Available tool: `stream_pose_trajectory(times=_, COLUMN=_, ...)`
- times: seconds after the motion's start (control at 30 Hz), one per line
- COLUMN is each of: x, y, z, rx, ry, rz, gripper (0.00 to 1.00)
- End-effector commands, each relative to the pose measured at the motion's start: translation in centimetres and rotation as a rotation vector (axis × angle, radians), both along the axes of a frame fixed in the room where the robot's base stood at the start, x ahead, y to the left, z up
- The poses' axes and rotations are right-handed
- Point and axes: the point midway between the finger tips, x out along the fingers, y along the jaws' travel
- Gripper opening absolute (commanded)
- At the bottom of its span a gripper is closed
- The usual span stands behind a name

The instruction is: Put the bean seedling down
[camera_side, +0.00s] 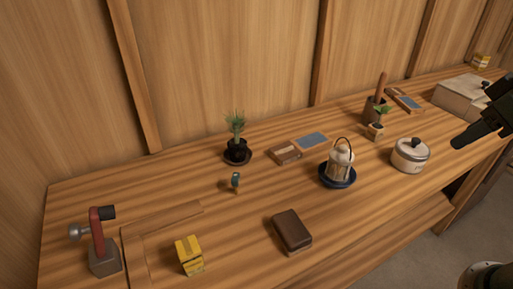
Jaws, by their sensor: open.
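A small seedling with broad green leaves (381,111), which looks like the bean seedling, stands upright in a small tan pot (376,131) on the wooden bench (225,215), towards the back right. It is just in front of a dark brown holder. My gripper (466,139) is at the right edge, open, with nothing seen in it. It is right of the seedling and apart from it, beyond the lidded pot. Part of my gripper is cut off by the picture's edge.
A spiky plant in a black pot (237,152) stands back left. A lantern (340,163) on a blue dish and a lidded pot (410,155) are in front of the seedling. A brown case (292,231) and yellow box (190,255) lie nearer. A wooden wall is behind.

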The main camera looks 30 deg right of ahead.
Motion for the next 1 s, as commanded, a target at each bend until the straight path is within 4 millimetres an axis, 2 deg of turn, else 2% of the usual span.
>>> stream_pose_trajectory(times=0.47, x=9.6, y=-3.7, z=0.2, rx=-0.277, ry=0.114, rz=0.173, gripper=0.44)
stream_pose_trajectory(times=0.77, x=15.3, y=-5.5, z=-1.2, rx=-0.461, ry=0.221, rz=0.300, gripper=0.44)
stream_pose_trajectory(times=1.0, x=19.5, y=-6.8, z=-3.2, rx=-0.609, ry=0.330, rz=0.407, gripper=0.44)
